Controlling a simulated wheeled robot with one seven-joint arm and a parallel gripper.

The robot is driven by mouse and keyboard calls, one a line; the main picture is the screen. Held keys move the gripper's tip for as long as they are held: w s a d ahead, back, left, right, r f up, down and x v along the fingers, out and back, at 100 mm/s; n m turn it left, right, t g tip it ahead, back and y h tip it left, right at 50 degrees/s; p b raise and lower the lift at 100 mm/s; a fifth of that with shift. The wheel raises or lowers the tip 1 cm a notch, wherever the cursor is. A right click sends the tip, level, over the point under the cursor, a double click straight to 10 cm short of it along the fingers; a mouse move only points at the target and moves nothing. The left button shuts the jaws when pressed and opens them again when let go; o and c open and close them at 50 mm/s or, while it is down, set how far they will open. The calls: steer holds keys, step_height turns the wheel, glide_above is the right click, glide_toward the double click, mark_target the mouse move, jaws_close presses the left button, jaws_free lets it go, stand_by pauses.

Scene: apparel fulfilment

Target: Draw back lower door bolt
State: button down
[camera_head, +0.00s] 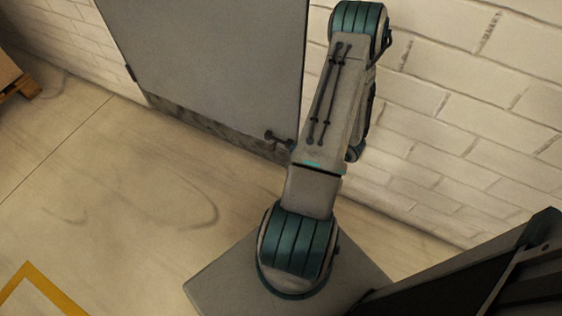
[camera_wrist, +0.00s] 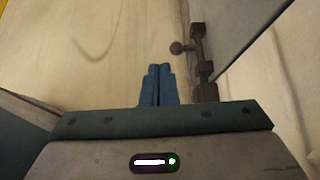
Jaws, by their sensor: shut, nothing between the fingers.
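The lower door bolt (camera_wrist: 200,58) is a dark metal slide bolt with a round knob (camera_wrist: 178,47), near the bottom edge of the grey door (camera_wrist: 235,35). In the head view the bolt (camera_head: 274,136) shows low on the door (camera_head: 215,60), just left of my arm, which hides part of it. My gripper (camera_wrist: 160,68) shows in the wrist view with its two blue fingers shut together and empty. The fingertips lie to the left of the bolt and below its knob in the picture, apart from both.
A white brick wall (camera_head: 450,110) stands right of the door. The beige floor (camera_head: 120,190) is clear in front of it, with a yellow line (camera_head: 40,275) at lower left. A box on a pallet (camera_head: 15,85) sits at the far left edge.

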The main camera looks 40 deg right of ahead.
steer(key=s+d+f+m+h+b, duration=0.1)
steer(key=s+d+f+m, duration=0.1)
steer(key=f, duration=0.4)
steer(key=shift+s+d+f+m+h, duration=0.15)
steer(key=shift+s+f+m+h, duration=0.15)
steer(key=shift+s, duration=0.45)
steer(key=w+r+b+x, duration=0.2)
steer(key=b+x, duration=0.3)
steer(key=x, duration=0.7)
steer(key=shift+w+a, duration=0.2)
steer(key=shift+a, duration=0.05)
